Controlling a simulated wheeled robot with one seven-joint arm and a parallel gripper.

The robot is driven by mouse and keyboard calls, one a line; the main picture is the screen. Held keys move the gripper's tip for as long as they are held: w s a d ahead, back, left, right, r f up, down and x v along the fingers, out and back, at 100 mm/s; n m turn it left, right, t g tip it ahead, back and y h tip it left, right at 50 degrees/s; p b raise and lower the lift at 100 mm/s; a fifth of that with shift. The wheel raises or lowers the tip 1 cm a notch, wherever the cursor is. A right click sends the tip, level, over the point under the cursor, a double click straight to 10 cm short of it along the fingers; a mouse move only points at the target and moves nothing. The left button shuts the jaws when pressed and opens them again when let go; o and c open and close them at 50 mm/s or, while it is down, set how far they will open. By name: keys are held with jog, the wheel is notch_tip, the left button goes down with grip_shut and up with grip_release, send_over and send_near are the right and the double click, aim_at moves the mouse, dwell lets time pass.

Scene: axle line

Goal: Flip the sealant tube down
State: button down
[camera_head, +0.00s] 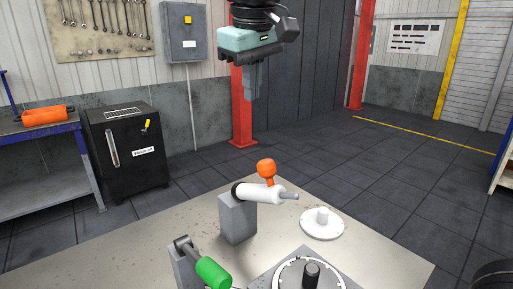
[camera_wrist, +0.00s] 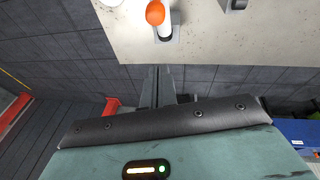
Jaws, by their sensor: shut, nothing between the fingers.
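The sealant tube seems to be the white tube (camera_head: 258,195) with a grey nozzle at its right end and an orange knob or handle (camera_head: 266,168) sticking up from it. It lies roughly level across the top of a grey block (camera_head: 238,218) on the table. In the wrist view the white tube (camera_wrist: 164,32) and its orange part (camera_wrist: 155,12) show at the top, beyond the fingertips. My gripper (camera_head: 254,97) hangs well above and behind the table, fingers pointing down, shut and empty. The fingers (camera_wrist: 159,72) also show in the wrist view, apart from the tube.
A green-handled tool (camera_head: 212,272) rests on another grey block at the table's front. A white disc with a hub (camera_head: 322,224) lies right of the tube. A round dial with a black knob (camera_head: 311,274) is at the front. The air between gripper and tube looks clear.

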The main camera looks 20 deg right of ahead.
jog(key=p, duration=0.2)
send_over(261, 162)
jog(key=w+a, duration=0.1)
jog(key=w, duration=0.1)
notch_tip(261, 162, down, 9)
jog(key=f, duration=0.1)
jog(key=s+f, duration=0.1)
jog(key=f, duration=0.1)
jog(key=shift+s+d, duration=0.15)
jog(key=shift+d, duration=0.2)
jog(key=shift+s+d+f, duration=0.15)
jog(key=shift+d+f, duration=0.05)
jog(key=shift+f, duration=0.3)
jog(key=shift+f, duration=0.15)
